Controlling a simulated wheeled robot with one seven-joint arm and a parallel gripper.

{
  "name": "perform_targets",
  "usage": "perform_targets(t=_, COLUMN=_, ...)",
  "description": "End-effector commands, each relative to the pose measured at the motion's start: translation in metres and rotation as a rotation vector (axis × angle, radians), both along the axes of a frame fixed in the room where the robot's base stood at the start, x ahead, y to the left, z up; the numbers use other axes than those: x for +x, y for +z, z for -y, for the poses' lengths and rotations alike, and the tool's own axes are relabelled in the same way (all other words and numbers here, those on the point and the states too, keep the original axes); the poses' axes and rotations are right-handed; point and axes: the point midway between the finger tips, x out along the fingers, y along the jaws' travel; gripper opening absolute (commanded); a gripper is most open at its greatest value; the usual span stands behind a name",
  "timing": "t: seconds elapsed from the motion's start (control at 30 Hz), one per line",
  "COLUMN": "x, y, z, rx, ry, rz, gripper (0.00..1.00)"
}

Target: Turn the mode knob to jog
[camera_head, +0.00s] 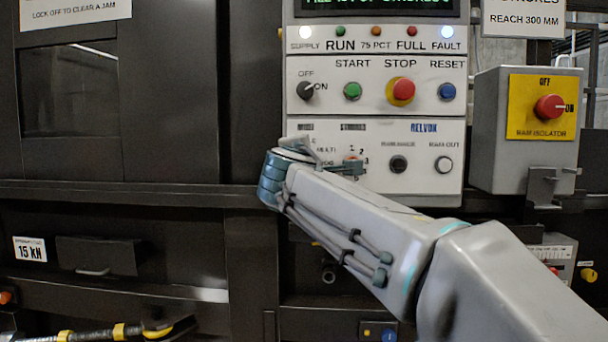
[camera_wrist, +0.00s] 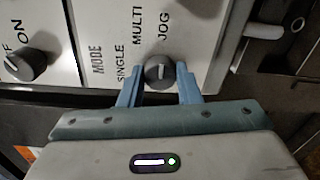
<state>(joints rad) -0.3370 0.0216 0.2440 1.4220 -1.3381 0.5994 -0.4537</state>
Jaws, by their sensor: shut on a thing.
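The mode knob (camera_wrist: 158,72) is a round dark grey knob with a white pointer line, on the pale control panel. In the wrist view it sits between the two blue fingers of my gripper (camera_wrist: 158,84), which is shut on it. The labels MODE, SINGLE, MULTI and JOG are printed beside and above it in the wrist view. The pointer line stands about upright in that view, roughly toward the word JOG (camera_wrist: 164,22); its exact setting is hard to tell. In the head view my arm hides the knob.
The OFF/ON knob (camera_wrist: 26,63) is at the left in the wrist view. The head view shows the red stop button (camera_head: 401,91), green start button (camera_head: 352,91) and blue reset button (camera_head: 447,92) above my arm. A grey isolator box (camera_head: 490,130) juts out at the right.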

Motion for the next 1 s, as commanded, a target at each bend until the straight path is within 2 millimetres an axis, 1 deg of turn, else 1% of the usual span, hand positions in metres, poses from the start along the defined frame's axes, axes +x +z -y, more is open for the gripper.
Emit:
perform_targets(t=0.03, x=0.0002, y=-0.0024, z=-0.0002, rx=0.013, ry=-0.001, rz=-0.002, gripper=0.08)
perform_targets(t=0.2, x=0.0004, y=-0.0018, z=-0.0001, rx=0.039, ry=0.000, rz=-0.002, gripper=0.08)
perform_targets(t=0.6, x=0.0005, y=-0.0013, z=-0.0001, rx=0.044, ry=-0.001, rz=-0.003, gripper=0.08)
perform_targets(t=0.63, x=0.0004, y=-0.0013, z=-0.0001, rx=0.044, ry=-0.001, rz=-0.003, gripper=0.33)
perform_targets(t=0.67, x=0.0004, y=-0.0013, z=-0.0001, rx=0.044, ry=-0.001, rz=-0.003, gripper=0.42)
perform_targets(t=0.7, x=0.0004, y=-0.0012, z=-0.0001, rx=0.044, ry=-0.001, rz=-0.003, gripper=0.52)
perform_targets(t=1.0, x=-0.0007, y=-0.0003, z=0.0001, rx=0.043, ry=0.000, rz=-0.001, gripper=0.52)
